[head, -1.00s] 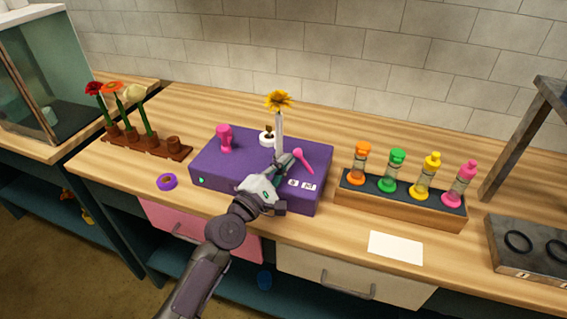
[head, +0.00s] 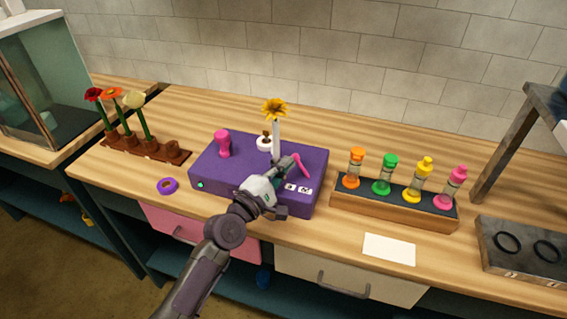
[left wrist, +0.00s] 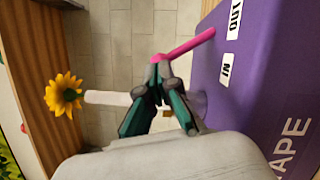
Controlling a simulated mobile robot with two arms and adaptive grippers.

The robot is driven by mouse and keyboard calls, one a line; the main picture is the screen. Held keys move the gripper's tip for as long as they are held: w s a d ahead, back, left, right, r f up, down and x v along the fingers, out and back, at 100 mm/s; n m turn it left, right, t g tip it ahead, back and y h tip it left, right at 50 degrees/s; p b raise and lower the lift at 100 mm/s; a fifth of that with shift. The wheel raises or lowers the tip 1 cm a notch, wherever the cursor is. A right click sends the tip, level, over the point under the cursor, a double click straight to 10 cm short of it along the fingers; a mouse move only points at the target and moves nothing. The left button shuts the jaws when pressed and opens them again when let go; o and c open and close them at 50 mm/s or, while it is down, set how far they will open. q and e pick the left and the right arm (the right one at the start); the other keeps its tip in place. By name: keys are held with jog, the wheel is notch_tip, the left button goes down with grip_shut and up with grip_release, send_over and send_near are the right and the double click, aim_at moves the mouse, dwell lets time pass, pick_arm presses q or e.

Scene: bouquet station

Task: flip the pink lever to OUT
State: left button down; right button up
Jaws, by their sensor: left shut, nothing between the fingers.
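The pink lever (head: 302,167) stands at the right part of the purple box (head: 220,177), slanting toward two white labels on its front edge. In the left wrist view the lever (left wrist: 190,45) points between the OUT label (left wrist: 234,18) and the IN label (left wrist: 226,70), its free end nearer OUT. My left gripper (head: 289,163) is shut and empty, just left of the lever in the head view. In the left wrist view its fingertips (left wrist: 157,88) overlap the lever's near end; I cannot tell whether they touch. My right gripper is not in view.
A yellow flower (head: 274,109) stands in a white tube on the box, close behind my gripper. A pink object (head: 222,144) stands at the box's left. A rack (head: 393,209) of several capped tubes is to the right. A purple ring (head: 168,186) lies at the left.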

pick_arm(q)
jog(key=shift+s+d+r+m+g+p, duration=0.1)
jog(key=shift+d+r+m+g+p, duration=0.25)
jog(key=shift+m+p, duration=0.45)
jog(key=shift+s+d+r+m+g+p, duration=0.15)
jog(key=shift+r+m+p, duration=0.25)
jog(key=shift+p, duration=0.7)
jog(key=shift+s+d+r+m+y+p, duration=0.15)
jog(key=shift+d+m+y+p, duration=0.15)
jog(key=shift+d+m+p, duration=0.55)
jog(key=shift+m+g+p, duration=0.3)
jog(key=shift+m+p, duration=0.15)
jog(key=shift+p, duration=0.45)
jog(key=shift+s, duration=0.1)
